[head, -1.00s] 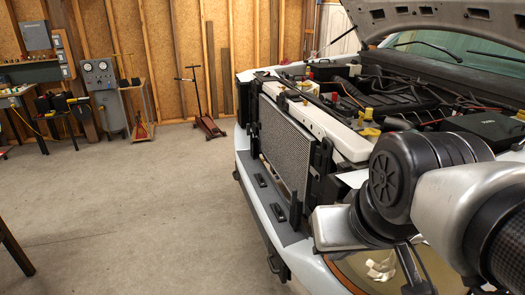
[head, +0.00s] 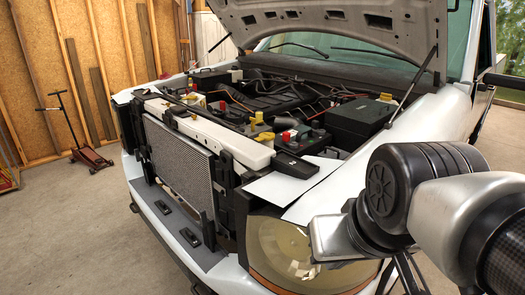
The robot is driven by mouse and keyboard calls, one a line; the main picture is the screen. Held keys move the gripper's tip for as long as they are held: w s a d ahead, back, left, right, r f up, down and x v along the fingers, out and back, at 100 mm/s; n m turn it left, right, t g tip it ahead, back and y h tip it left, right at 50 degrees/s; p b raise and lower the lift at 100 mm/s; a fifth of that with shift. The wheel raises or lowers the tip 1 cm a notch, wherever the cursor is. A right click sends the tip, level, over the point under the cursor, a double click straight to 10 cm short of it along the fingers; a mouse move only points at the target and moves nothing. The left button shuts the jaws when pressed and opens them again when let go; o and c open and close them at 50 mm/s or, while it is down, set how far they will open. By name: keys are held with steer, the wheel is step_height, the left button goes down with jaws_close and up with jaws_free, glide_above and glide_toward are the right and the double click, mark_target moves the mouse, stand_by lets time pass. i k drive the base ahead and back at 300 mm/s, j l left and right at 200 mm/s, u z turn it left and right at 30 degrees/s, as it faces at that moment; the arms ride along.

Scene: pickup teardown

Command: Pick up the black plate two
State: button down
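Two small flat black plates, one (head: 162,207) and another nearer me (head: 190,237), lie apart on the grey strip along the front bumper, below the radiator. A larger flat black piece (head: 296,165) lies at the near end of the white front crossbar. I cannot tell which of these is black plate two. My arm fills the lower right, over the headlight side and well to the right of the bumper plates. My gripper's fingertips do not show; only thin dark parts of mine run off the bottom edge.
The pickup's raised hood (head: 330,22) hangs over the open engine bay. The radiator (head: 180,163) and headlight (head: 290,250) bound the front end. A red floor jack (head: 90,157) stands by the wooden wall. The concrete floor (head: 60,235) left of the bumper is clear.

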mark_target(191, 238)
steer(key=u, duration=0.85)
steer(key=k, duration=0.4)
steer(key=k+z, duration=0.1)
steer(key=z, duration=0.3)
steer(key=k+z, duration=0.1)
steer(key=z, duration=1.1)
steer(key=j+z, duration=0.15)
steer(key=z, duration=0.3)
steer(key=j+z, duration=0.1)
steer(key=z, duration=0.35)
steer(key=k+j, duration=0.1)
steer(key=j, duration=2.2)
